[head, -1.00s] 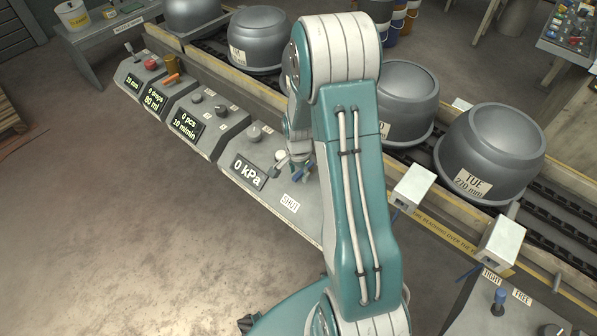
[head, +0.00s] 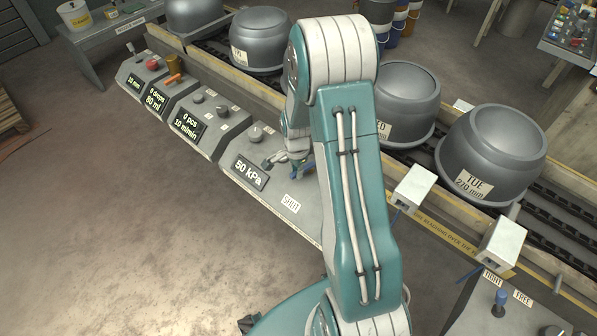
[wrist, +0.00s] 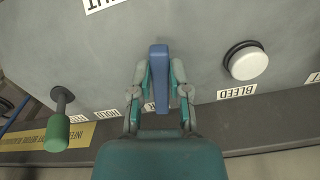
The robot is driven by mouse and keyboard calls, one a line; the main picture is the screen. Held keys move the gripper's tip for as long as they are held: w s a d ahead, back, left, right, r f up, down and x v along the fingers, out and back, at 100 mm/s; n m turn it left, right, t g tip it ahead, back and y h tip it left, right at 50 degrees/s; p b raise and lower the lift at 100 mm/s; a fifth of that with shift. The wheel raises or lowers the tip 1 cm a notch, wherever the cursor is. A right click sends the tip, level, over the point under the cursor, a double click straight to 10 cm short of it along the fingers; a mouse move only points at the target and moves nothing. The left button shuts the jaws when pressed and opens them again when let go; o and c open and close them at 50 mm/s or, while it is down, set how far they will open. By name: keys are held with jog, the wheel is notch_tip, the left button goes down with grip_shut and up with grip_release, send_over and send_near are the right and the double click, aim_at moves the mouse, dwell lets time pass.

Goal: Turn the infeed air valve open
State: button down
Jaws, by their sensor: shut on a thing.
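In the wrist view the blue valve handle (wrist: 160,60) points straight away from my gripper, above a grey panel. My gripper (wrist: 159,78) is shut on it, with one teal finger on each side. In the head view a bit of the blue handle (head: 308,172) shows beside my arm, and my gripper (head: 290,158) is partly hidden by the arm. The panel display (head: 250,172) reads 50 kPa. A SHUT label (head: 290,203) is on the panel in front of the handle.
In the wrist view a white knob (wrist: 246,62) stands by the BLEED label (wrist: 236,92), right of my gripper. A green-tipped lever (wrist: 57,130) stands to the left. Grey pots, one marked TUE (head: 490,150), line the conveyor behind.

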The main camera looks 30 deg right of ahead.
jog(key=w+m, duration=0.1)
jog(key=m, duration=0.2)
jog(key=shift+w+m, duration=0.4)
jog(key=m, duration=0.1)
jog(key=w+m, duration=0.1)
jog(key=m, duration=0.1)
jog(key=shift+w+d+m, duration=0.25)
jog(key=shift+d+m, duration=0.05)
jog(key=m, duration=0.1)
jog(key=w+d+m, duration=0.1)
jog(key=m, duration=0.1)
jog(key=shift+w+m, duration=0.15)
jog(key=shift+m, duration=0.15)
jog(key=shift+w+d+m, duration=0.25)
jog(key=shift+d+m, duration=0.2)
jog(key=shift+m, duration=0.65)
jog(key=shift+w+d+m, duration=0.25)
jog(key=shift+d+m, duration=0.2)
jog(key=shift+m, duration=0.65)
jog(key=c, duration=0.6)
grip_release()
jog(key=shift+w+f, duration=0.1)
notch_tip(320, 180, up, 12)
